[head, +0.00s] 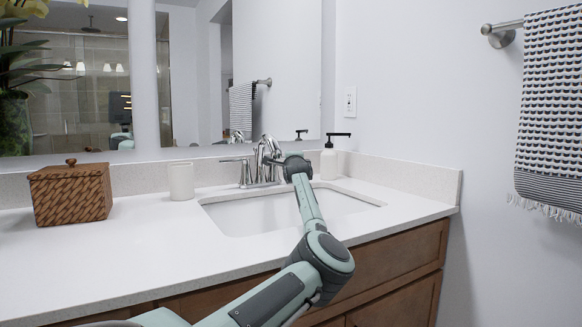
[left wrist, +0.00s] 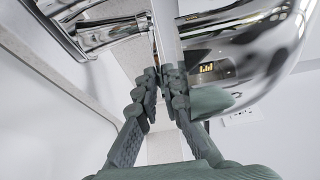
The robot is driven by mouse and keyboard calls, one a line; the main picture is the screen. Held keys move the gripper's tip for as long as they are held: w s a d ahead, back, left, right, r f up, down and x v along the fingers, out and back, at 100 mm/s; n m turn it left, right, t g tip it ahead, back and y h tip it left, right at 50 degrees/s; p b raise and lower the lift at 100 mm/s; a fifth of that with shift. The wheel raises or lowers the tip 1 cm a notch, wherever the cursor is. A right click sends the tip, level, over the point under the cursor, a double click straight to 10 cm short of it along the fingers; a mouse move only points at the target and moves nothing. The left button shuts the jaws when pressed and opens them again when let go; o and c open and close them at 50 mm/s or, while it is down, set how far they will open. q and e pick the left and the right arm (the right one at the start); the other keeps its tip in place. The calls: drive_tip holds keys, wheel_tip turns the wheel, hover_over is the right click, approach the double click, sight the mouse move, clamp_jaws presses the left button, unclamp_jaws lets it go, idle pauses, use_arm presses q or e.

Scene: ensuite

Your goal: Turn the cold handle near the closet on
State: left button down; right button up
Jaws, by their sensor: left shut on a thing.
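A chrome faucet (head: 265,160) stands behind the sink. Its left handle (head: 236,160) points out to the left in the head view. The right handle is largely hidden behind my left gripper (head: 298,165). In the left wrist view, a chrome lever (left wrist: 112,34) reaches in from the upper left to the fingertips. A large curved chrome part (left wrist: 255,50) fills the upper right. The fingers of my left gripper (left wrist: 163,85) are nearly together, closed at the faucet; they hide the exact contact. My right gripper is in neither view.
A soap dispenser (head: 328,160) stands just right of my left gripper. The sink basin (head: 255,213) lies below it. A white cup (head: 181,181) and a woven box (head: 70,192) stand left on the counter (head: 130,250). A mirror is behind.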

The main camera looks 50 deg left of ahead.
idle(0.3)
use_arm(q)
drive_tip(key=c, duration=1.7)
unclamp_jaws()
drive_tip(key=shift+s+d, duration=0.1)
drive_tip(key=v, duration=1.1)
drive_tip(key=shift+s+d, duration=0.3)
